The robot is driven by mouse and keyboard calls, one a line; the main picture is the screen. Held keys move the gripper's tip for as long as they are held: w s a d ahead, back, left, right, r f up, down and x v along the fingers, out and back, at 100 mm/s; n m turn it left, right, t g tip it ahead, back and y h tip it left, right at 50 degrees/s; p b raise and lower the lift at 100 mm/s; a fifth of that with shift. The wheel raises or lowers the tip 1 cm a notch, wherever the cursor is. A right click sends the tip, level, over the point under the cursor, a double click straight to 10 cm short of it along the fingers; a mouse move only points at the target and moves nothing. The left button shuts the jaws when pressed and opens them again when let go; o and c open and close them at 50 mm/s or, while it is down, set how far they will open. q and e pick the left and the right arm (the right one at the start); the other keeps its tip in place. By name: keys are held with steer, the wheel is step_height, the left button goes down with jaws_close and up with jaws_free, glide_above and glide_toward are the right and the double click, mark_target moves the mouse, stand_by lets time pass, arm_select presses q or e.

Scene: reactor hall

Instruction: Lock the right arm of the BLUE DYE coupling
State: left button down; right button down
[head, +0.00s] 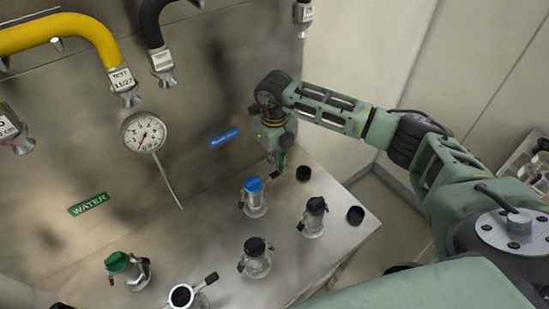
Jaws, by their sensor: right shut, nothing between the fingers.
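The BLUE DYE coupling (254,201) stands upright on the steel bench, with a blue top and a metal body. Its left arm (241,205) hangs down along the body. Its right arm (274,176) sticks out to the right and slightly up, near my fingertips. My right gripper (281,168) points down just above and to the right of the coupling. Its fingers are shut and empty. I cannot tell whether they touch the right arm. A blue label (223,138), too small to read, is on the wall behind. My left gripper is out of view.
Black-topped couplings stand nearby (314,218) (257,259), with an open one (188,297) in front. A green-topped coupling (127,268) stands at left below the WATER label (88,204). Loose black caps (303,173) (355,215) lie at right. A gauge (144,132) and hoses (70,33) are on the wall.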

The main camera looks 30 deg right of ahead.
mark_target(272, 176)
steer(key=shift+f+b, duration=2.05)
steer(key=shift+f, duration=1.7)
steer(key=shift+s+a+f+b, duration=0.1)
steer(key=shift+a+f+b, duration=0.2)
steer(key=shift+f+b, duration=0.5)
steer(key=shift+a+f+b, duration=0.3)
steer(key=shift+a+f, duration=0.05)
steer(key=shift+f, duration=0.05)
steer(key=shift+s+a+f, duration=0.1)
steer(key=shift+a+f, duration=0.1)
steer(key=shift+a, duration=0.2)
steer(key=shift+d+r, duration=0.6)
steer(key=shift+r+p, duration=1.85)
steer(key=shift+r, duration=1.1)
